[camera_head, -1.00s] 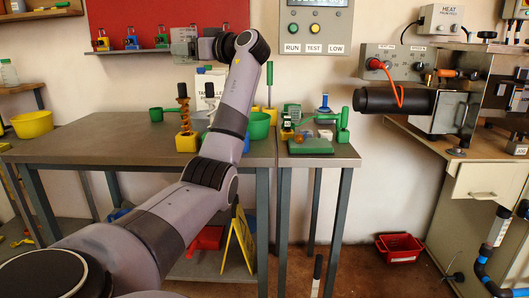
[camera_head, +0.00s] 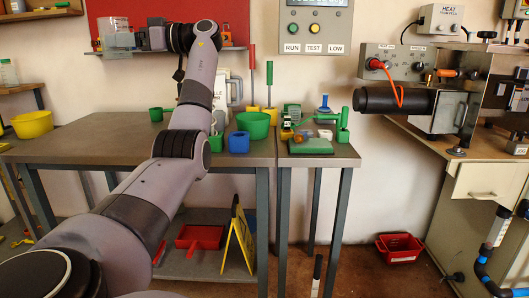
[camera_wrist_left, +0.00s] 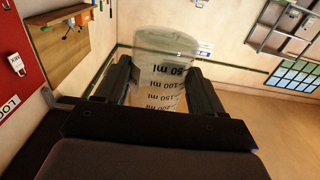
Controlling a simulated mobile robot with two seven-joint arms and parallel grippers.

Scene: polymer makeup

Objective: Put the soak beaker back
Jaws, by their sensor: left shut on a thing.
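The soak beaker (camera_head: 116,36), clear with a pale tint, is in my left gripper (camera_head: 143,39) in front of the red board. In the left wrist view the beaker (camera_wrist_left: 162,84) shows black volume marks in ml and sits between the two dark fingers of the left gripper (camera_wrist_left: 161,80), which is shut on it. The beaker is held up in the air, well above the steel table (camera_head: 85,140). My right gripper is not in view.
A narrow shelf (camera_head: 225,48) runs below the red board (camera_head: 215,14), close to the beaker. On the table stand a green bowl (camera_head: 253,125), a blue cup (camera_head: 238,142) and a small green cup (camera_head: 156,114). The table's left part is clear; a yellow bowl (camera_head: 32,124) stands beyond.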

